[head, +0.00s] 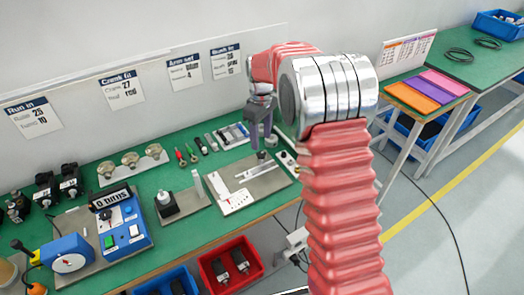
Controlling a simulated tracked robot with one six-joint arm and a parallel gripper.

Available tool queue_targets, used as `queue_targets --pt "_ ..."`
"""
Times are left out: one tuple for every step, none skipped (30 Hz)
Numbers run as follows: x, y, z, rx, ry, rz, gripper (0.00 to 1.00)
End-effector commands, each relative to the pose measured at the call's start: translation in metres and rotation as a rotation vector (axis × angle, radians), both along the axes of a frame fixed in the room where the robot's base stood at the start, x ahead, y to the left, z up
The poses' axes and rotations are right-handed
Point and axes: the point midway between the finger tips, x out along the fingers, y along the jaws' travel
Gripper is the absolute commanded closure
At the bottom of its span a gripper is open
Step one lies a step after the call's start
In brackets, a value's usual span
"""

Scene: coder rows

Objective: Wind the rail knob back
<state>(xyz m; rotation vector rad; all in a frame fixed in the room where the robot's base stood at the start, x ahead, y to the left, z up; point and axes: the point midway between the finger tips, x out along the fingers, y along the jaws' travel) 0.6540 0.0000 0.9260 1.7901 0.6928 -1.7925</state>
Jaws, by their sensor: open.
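My gripper (262,138) hangs fingers down over the back right of the green bench, with its fingers apart. Below it is a grey metal plate (270,186) carrying a pale rail or slide (254,172). A small grey round piece (262,155) shows just under the fingertips and may be the rail knob. I cannot tell whether the fingers stand around it or above it. My red arm hides part of the bench to the right.
A blue box with buttons (122,222), a black block with a white top (167,203) and an upright pale plate (197,186) stand to the left. Small tools (190,152) lie behind. Red (230,264) and blue bins sit below the front edge.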

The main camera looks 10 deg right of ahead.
Motion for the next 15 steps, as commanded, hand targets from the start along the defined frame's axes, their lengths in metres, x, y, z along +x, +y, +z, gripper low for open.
queue_targets --pt "0.0 0.0 -0.008 0.0 0.001 0.0 0.53" --pt "-0.001 0.0 -0.013 -0.001 0.002 0.0 0.53" --pt "-0.001 0.0 -0.019 0.0 0.001 0.0 0.53" --pt "-0.001 0.0 -0.024 -0.001 0.002 0.0 0.53" --pt "-0.001 0.0 -0.029 0.0 0.003 0.0 0.53" --pt "-0.001 0.0 -0.035 0.0 0.003 0.0 0.53" --pt "0.0 0.0 -0.039 0.0 0.001 0.0 0.53" --pt "-0.001 0.0 -0.043 0.0 0.001 0.0 0.53" --pt "0.0 0.0 -0.049 0.0 0.001 0.0 0.53" --pt "0.0 0.0 -0.053 0.0 0.001 0.001 0.53" --pt "0.0 0.0 -0.056 0.0 0.001 0.001 0.53" --pt "0.0 0.0 -0.06 0.0 0.001 0.001 0.53" --pt "0.0 0.0 -0.063 0.0 0.001 0.001 0.53" --pt "0.0 0.001 -0.065 0.0 0.0 0.001 0.53" --pt "0.0 0.0 -0.067 0.0 0.0 0.001 0.53"
